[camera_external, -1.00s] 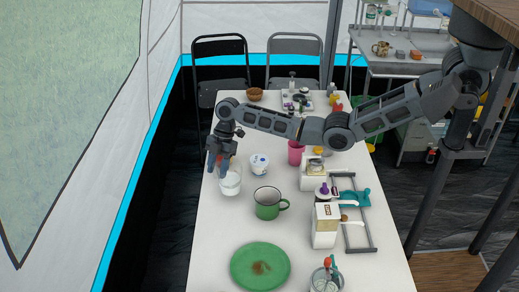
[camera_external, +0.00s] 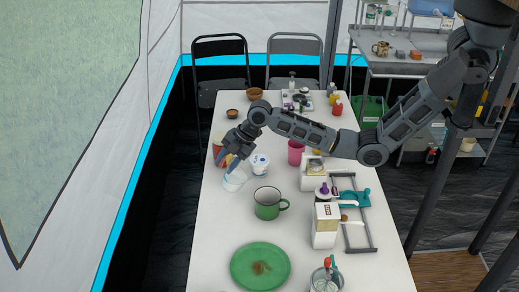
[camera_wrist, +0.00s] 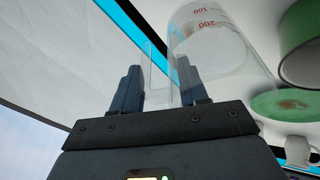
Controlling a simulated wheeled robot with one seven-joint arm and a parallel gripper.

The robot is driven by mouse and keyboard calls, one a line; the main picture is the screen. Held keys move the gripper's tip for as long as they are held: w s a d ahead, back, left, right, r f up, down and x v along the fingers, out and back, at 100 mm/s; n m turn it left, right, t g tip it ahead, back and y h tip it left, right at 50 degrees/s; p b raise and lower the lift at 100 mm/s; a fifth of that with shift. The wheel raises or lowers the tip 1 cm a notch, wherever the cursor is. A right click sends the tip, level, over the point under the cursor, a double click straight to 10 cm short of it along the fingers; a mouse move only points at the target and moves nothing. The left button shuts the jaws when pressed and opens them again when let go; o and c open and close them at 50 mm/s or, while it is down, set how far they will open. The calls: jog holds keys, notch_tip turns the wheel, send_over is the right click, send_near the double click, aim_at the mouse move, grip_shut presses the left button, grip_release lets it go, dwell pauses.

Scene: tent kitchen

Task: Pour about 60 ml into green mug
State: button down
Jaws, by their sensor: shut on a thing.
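The clear measuring beaker (camera_external: 235,182) has red marks, readable as 100 and 200 in the wrist view (camera_wrist: 208,38), and holds something white. My gripper (camera_external: 232,163) is shut on the beaker's handle side; its fingers (camera_wrist: 160,78) show in the wrist view. The beaker looks tilted and held near the table; I cannot tell the gap beneath it. The green mug (camera_external: 267,206) stands upright in front and to the right of the beaker, handle to the right, apart from it. Part of it shows in the wrist view (camera_wrist: 301,50).
A white and blue cup (camera_external: 260,164) stands just right of the beaker. A reddish cup (camera_external: 217,146) is behind my gripper. The green plate (camera_external: 260,267) lies in front. A white canister (camera_external: 325,226) and a rack (camera_external: 371,230) stand right of the mug. The left front table is clear.

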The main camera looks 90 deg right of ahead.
jog(key=shift+s+a+r+n+t+h, duration=0.15)
jog(key=shift+s+a+r+t+h, duration=0.15)
jog(key=shift+s+a+r+t, duration=0.25)
jog(key=shift+s+a+r+n+t+h, duration=0.15)
jog(key=shift+s+a+r+t+h, duration=0.15)
jog(key=shift+s+r+t, duration=0.3)
jog(key=shift+s+a+r+n+t+h+b, duration=0.2)
jog(key=shift+s+r+t+h+b, duration=0.15)
jog(key=shift+r+t, duration=0.2)
jog(key=shift+s+a+r+n+t+h+b, duration=0.1)
jog(key=shift+s+a+r+t+h+b, duration=0.15)
jog(key=shift+s+r+t+b, duration=0.3)
jog(key=shift+t+b, duration=0.35)
jog(key=shift+b, duration=0.25)
jog(key=shift+r, duration=0.2)
jog(key=shift+s+a+r+n+t+h+b, duration=0.3)
jog(key=shift+s+a+r+t+h+b, duration=0.15)
jog(key=shift+t+b, duration=0.3)
jog(key=shift+r, duration=0.2)
